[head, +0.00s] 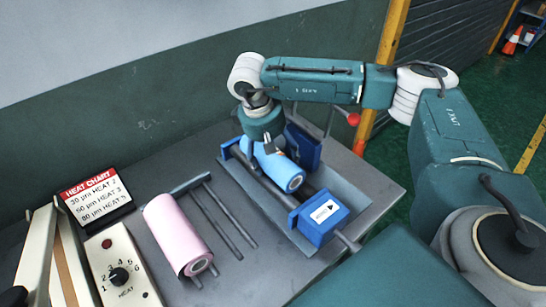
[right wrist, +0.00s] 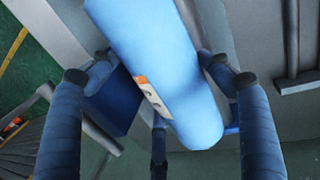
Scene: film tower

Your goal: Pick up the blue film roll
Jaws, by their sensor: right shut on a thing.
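The blue film roll (head: 286,177) is a light blue cylinder in the middle of the head view, over the blue-ended rod holder (head: 318,217). My right gripper (head: 268,150) comes down on its far part and is shut on it. In the right wrist view the roll (right wrist: 155,65) lies between the dark fingers, with an orange and white label on its side. I cannot tell whether the roll touches the holder. My left gripper is not in view.
A pink roll (head: 178,232) sits on the grey table (head: 258,268) to the left, beside bare metal rods (head: 228,218). A heat dial box (head: 122,272) and a heat chart sign (head: 95,192) stand at the left. A yellow post (head: 392,35) is behind the table.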

